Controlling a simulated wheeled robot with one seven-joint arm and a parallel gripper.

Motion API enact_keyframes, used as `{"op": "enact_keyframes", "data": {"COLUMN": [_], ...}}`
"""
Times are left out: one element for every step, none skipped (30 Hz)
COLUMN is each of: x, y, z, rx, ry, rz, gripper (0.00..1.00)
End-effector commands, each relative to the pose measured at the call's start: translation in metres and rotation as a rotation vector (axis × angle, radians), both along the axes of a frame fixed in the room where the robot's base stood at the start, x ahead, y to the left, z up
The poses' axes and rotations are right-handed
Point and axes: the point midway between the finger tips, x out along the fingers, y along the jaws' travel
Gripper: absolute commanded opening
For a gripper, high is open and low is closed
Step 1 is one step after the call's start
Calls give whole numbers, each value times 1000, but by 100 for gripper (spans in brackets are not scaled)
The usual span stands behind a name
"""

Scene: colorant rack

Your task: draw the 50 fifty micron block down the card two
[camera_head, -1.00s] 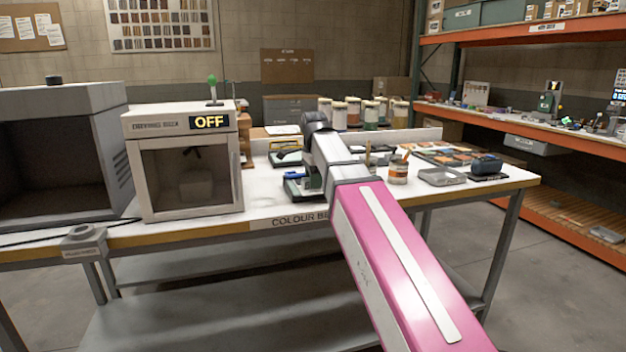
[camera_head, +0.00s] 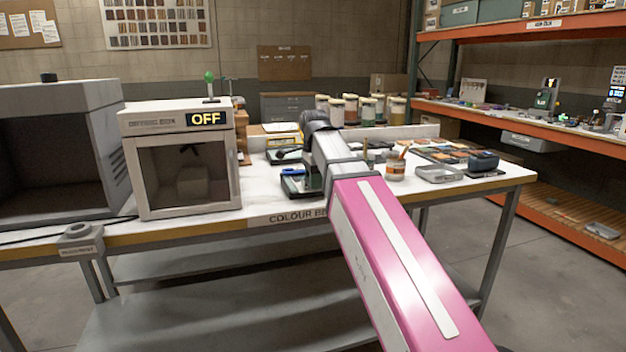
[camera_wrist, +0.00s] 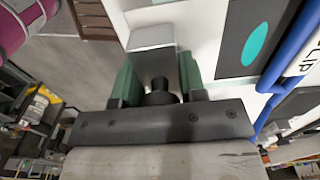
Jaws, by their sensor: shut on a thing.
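My gripper (camera_wrist: 158,78) has green fingers and is shut on a grey metal block (camera_wrist: 153,38) in the wrist view. The block lies over a white card (camera_wrist: 200,22), to the left of a dark panel (camera_wrist: 238,40) on it. A teal oval patch (camera_wrist: 255,44) lies on that panel, apart from the block. A blue clip bar (camera_wrist: 294,48) marked with lettering runs along the right; it also shows in the head view (camera_head: 292,171). In the head view my arm hides most of the gripper and card. The block's size marking is not readable.
A drying box (camera_head: 180,165) showing OFF stands left on the bench (camera_head: 262,212). Lidded jars (camera_head: 350,108) stand behind my arm. A brush pot (camera_head: 396,167), a grey tray (camera_head: 438,174) and a dark block-shaped item (camera_head: 483,161) are to the right.

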Motion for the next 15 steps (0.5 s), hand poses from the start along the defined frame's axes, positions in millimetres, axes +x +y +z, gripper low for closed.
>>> {"op": "enact_keyframes", "data": {"x": [-2, -2, -2, -3, -3, -4, -4, -5, -5, -6, -5, -5, -5, -5, -5], "y": [0, -1, -1, -1, -1, -1, -1, -1, -2, -2, -2, -1, -1, -1, -1], "z": [0, 0, 0, 0, 0, 0, -1, -1, -1, -1, -1, -1, -1, -1, -1], "rx": [0, 0, 0, 0, 0, 0, 0, 0, 0, 0, 0, 0, 0, 0, 0], "ry": [0, 0, 0, 0, -1, -1, -1, -1, -1, -1, -1, -1, -1, -1, -1], "rz": [0, 0, 0, 0, 0, 0, 0, 0, 0, 0, 0, 0, 0, 0, 0], "gripper": [0, 0, 0, 0, 0, 0, 0, 0, 0, 0, 0, 0, 0, 0, 0]}}
